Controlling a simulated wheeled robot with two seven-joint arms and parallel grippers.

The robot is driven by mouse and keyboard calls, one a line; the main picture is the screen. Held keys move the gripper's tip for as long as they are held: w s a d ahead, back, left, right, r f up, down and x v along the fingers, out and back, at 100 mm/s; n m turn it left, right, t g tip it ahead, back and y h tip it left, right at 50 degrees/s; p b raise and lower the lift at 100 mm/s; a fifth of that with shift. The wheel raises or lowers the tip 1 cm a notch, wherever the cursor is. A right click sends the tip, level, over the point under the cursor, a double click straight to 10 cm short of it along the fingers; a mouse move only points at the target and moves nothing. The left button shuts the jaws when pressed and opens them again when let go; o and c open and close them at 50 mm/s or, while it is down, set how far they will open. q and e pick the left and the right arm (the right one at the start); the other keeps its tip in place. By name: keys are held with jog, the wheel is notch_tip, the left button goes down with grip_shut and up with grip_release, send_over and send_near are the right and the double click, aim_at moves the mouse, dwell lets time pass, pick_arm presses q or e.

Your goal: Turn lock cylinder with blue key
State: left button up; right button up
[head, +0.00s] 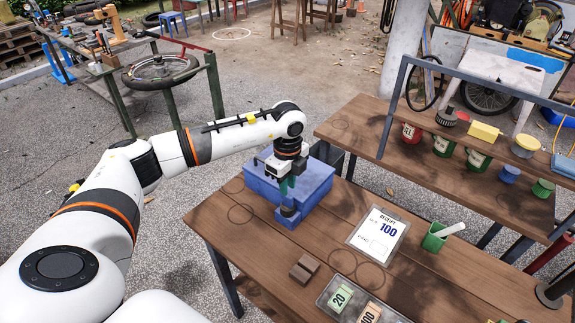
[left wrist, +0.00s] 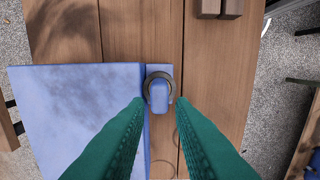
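A blue box (head: 305,178) stands on the wooden table, with a low blue ledge on its near side. The lock cylinder (head: 288,212) is a dark round ring at this ledge; its ring (left wrist: 159,76) also shows in the left wrist view. The blue key (left wrist: 159,96) sits in the ring, its rounded bow facing the camera. My left gripper (left wrist: 160,101) points down over the lock, its green fingers apart on either side of the key, with a visible gap on each side. In the head view the left gripper (head: 288,187) hides most of the key. My right gripper is not in view.
A receipt sheet (head: 379,240), a green cup (head: 434,237), a brown block (head: 304,268) and a tray (head: 327,299) with number cards lie to the right and front. A raised shelf (head: 455,173) with cans stands at the right. Bare tabletop surrounds the box's near side.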

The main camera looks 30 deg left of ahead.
aim_at(288, 196)
pick_arm(q)
jog(key=shift+f+p, duration=0.35)
jog(key=shift+f, duration=2.15)
grip_shut()
jog(key=shift+f+m+b, duration=0.1)
jog(key=shift+m+b, duration=0.4)
jog(key=shift+m, duration=1.5)
